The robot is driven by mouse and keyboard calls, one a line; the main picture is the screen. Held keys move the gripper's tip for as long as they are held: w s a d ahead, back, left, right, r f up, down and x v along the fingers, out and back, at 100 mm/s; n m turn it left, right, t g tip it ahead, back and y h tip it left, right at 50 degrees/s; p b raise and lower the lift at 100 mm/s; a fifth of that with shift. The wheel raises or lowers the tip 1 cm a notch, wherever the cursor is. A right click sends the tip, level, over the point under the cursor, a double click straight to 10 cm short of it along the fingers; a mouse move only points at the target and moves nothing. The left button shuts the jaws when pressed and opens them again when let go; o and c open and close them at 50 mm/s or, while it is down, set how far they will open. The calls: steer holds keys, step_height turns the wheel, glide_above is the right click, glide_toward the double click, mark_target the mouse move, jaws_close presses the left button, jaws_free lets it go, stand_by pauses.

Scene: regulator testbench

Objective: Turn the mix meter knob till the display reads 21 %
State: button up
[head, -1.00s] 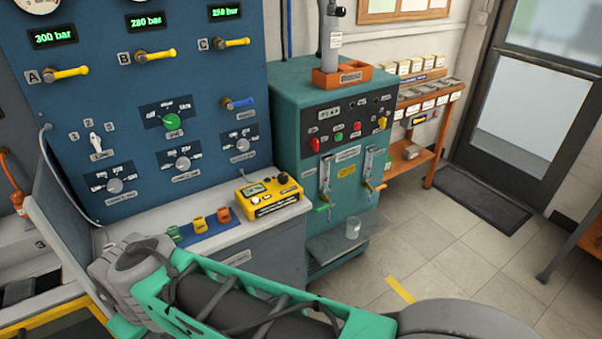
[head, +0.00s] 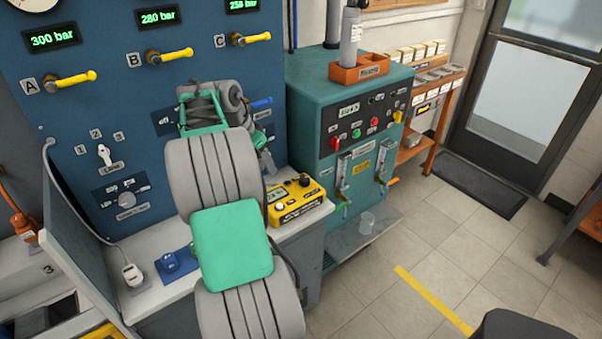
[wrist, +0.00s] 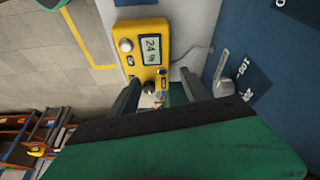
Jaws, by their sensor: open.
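The yellow meter (head: 312,192) sits on the bench below the blue panel, partly hidden by my arm in the head view. In the wrist view the meter (wrist: 134,27) shows a display (wrist: 150,50) that appears to read 24 %. A pale round knob (wrist: 126,45) is beside the display, and a black knob (wrist: 150,89) is at the meter's end nearest my gripper. My gripper (wrist: 160,78) is open, its two fingers on either side of the black knob in the picture. I cannot tell whether they touch it. The gripper is mostly hidden by my arm in the head view.
The blue panel (head: 70,150) with levers and dials rises behind the bench; in the wrist view it (wrist: 265,45) is close to the right finger. The teal cabinet (head: 310,95) stands right of the meter. A blue block (head: 174,262) lies on the bench.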

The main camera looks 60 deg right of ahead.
mark_target(304, 178)
steer(key=s+d+f+m, duration=0.1)
steer(key=s+d+f, duration=0.1)
steer(key=d+f, duration=0.1)
steer(key=s+d+f+m, duration=0.2)
steer(key=s+d+f, duration=0.1)
steer(key=s+d+f+m+g, duration=0.1)
steer(key=s+d+f, duration=0.2)
steer(key=shift+s+d+f+b, duration=0.1)
steer(key=shift+d+b, duration=0.2)
steer(key=shift+b, duration=0.05)
steer(key=shift+c, duration=0.4)
jaws_close()
